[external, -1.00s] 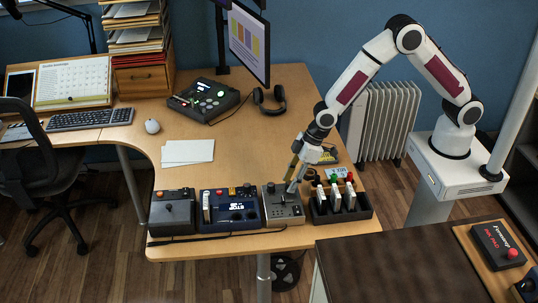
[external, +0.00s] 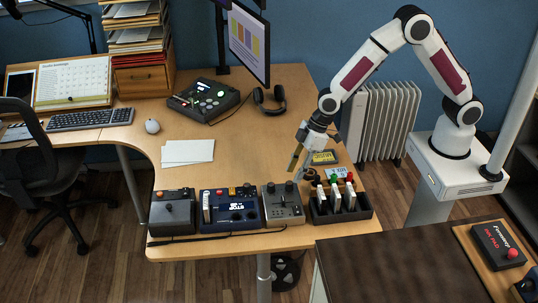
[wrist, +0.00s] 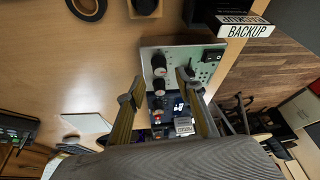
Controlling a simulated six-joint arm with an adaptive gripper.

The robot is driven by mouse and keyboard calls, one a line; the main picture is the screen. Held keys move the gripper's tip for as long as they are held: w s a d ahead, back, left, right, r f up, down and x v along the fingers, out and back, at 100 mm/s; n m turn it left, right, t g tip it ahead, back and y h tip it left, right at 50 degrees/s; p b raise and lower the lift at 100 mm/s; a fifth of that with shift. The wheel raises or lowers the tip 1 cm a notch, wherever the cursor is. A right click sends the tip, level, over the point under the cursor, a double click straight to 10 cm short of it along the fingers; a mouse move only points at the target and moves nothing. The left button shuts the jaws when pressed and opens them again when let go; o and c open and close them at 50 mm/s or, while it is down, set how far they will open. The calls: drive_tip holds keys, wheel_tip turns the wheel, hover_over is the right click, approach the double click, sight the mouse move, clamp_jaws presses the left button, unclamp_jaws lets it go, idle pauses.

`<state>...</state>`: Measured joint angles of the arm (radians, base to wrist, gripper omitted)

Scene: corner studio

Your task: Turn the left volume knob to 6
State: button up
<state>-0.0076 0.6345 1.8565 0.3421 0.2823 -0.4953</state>
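The grey control box (external: 283,207) stands near the table's front edge, with a left knob (external: 270,189) and a right knob (external: 289,187) along its far side. The scale and the knob settings are too small to read. My gripper (external: 297,169) is above and behind the box, apart from it in the external view. In the wrist view my gripper (wrist: 157,89) has its fingers spread, with nothing held between them.
A blue device (external: 232,218) stands close on the left of the box, and a dark joystick box (external: 172,217) beyond it. A black tray (external: 322,219) of upright cartridges stands close on the right. White papers (external: 188,152) lie behind, with clear tabletop around them.

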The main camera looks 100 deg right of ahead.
drive_tip(key=s+r+g, duration=0.1)
drive_tip(key=s+r, duration=0.3)
drive_tip(key=s, duration=0.3)
drive_tip(key=s+r+m+g, duration=0.1)
drive_tip(key=s+r, duration=0.4)
drive_tip(key=s, duration=0.3)
drive_tip(key=s+d+r+m+g, duration=0.1)
drive_tip(key=s+r, duration=0.3)
drive_tip(key=s, duration=0.4)
drive_tip(key=shift+s+r, duration=0.2)
drive_tip(key=shift+r, duration=0.2)
idle(0.4)
idle(0.6)
drive_tip(key=s+d+r+t+h, duration=0.1)
drive_tip(key=s+r+t, duration=0.3)
drive_tip(key=s+r, duration=0.7)
drive_tip(key=shift+s+d+r, duration=0.3)
drive_tip(key=shift+s+d, duration=0.15)
drive_tip(key=shift+s, duration=1.05)
idle(1.7)
